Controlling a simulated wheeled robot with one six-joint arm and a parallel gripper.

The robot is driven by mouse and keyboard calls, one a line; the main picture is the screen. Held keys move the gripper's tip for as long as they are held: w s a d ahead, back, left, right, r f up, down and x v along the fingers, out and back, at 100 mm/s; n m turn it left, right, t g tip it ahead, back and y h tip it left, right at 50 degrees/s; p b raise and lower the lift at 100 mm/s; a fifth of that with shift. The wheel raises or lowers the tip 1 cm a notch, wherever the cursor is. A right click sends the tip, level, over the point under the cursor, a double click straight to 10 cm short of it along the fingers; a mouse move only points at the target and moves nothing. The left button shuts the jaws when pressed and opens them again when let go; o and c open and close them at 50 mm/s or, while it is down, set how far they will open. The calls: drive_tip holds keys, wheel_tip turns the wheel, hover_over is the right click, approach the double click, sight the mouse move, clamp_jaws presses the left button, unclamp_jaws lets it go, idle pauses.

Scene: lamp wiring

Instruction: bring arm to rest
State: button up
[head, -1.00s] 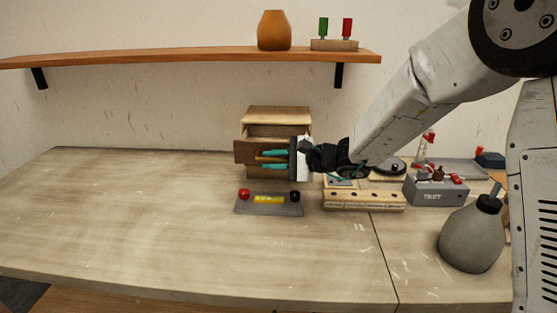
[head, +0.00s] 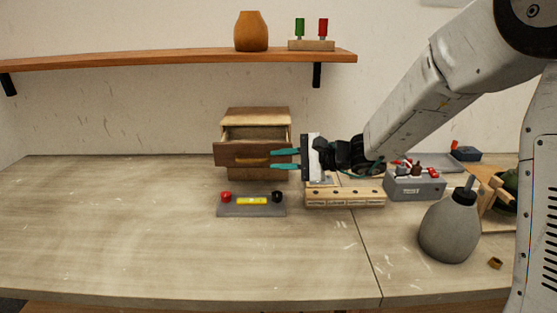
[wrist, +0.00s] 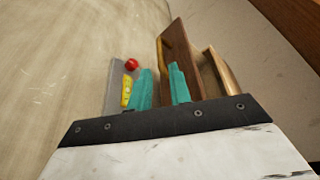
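My arm reaches in from the upper right.
A grey plate with red and black knobs and a yellow piece (head: 251,212) lies below the gripper. A wooden terminal strip (head: 345,198), grey box (head: 414,188) and grey bottle (head: 449,232) stand to the right. A shelf (head: 170,61) is above. The left table is clear.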

drive_tip(key=s+d+f+n+g+h, duration=0.1)
drive_tip(key=s+d+n+g+h, duration=0.25)
drive_tip(key=s, duration=0.65)
drive_tip(key=s+d+f+n+g+h, duration=0.1)
drive_tip(key=s+d+n+g+h, duration=0.2)
drive_tip(key=s, duration=0.6)
drive_tip(key=s+d+r+n+t+h, duration=0.2)
drive_tip(key=s+d+h, duration=0.6)
drive_tip(key=s+d, duration=0.8)
wheel_tip(320, 180, up, 3)
drive_tip(key=shift+s+d+f+n+t, duration=0.15)
drive_tip(key=shift+s+n+t, duration=0.15)
drive_tip(key=shift+n, duration=0.75)
drive_tip(key=shift+d, duration=0.1)
